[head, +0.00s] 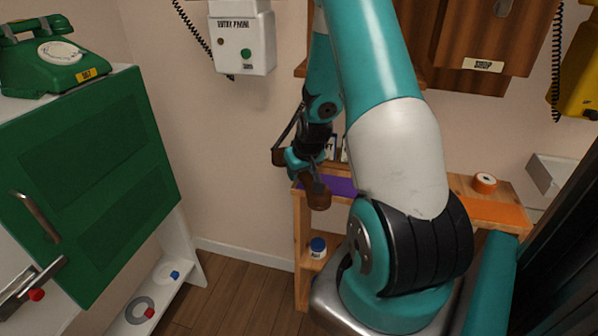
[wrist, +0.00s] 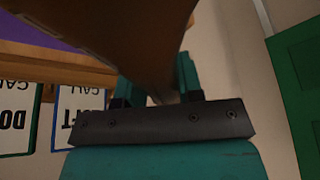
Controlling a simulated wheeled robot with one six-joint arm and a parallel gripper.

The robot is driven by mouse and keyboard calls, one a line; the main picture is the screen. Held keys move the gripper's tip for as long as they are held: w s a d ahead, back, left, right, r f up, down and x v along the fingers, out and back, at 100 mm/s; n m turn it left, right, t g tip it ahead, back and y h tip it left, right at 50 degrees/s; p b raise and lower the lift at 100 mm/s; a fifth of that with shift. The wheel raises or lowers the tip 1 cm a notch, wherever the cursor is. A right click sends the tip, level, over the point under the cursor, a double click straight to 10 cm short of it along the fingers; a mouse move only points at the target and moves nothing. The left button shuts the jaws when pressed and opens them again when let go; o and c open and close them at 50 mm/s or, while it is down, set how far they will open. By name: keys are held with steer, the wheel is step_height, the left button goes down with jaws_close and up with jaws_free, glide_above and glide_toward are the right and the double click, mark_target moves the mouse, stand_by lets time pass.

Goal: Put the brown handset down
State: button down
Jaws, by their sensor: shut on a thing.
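My gripper (head: 303,165) is shut on the brown handset (head: 318,196) and holds it in the air at the left end of the wooden shelf unit, by the purple patch (head: 341,187) on its top. In the wrist view the handset (wrist: 125,35) fills the upper middle, between the two teal fingers (wrist: 155,88). Its far end is out of that view. My arm covers part of the purple patch and the shelf's middle.
The wooden shelf top also bears an orange patch (head: 492,212) and an orange-and-white roll (head: 484,183). A green phone (head: 52,55) stands on the cabinet with a green door (head: 95,185) at left. A wall phone (head: 241,40) and wooden boxes (head: 480,40) hang above.

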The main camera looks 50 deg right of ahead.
steer(key=shift+f+b, duration=0.3)
steer(key=shift+f, duration=0.2)
steer(key=c, duration=0.8)
jaws_free()
steer(key=shift+s+f, duration=0.1)
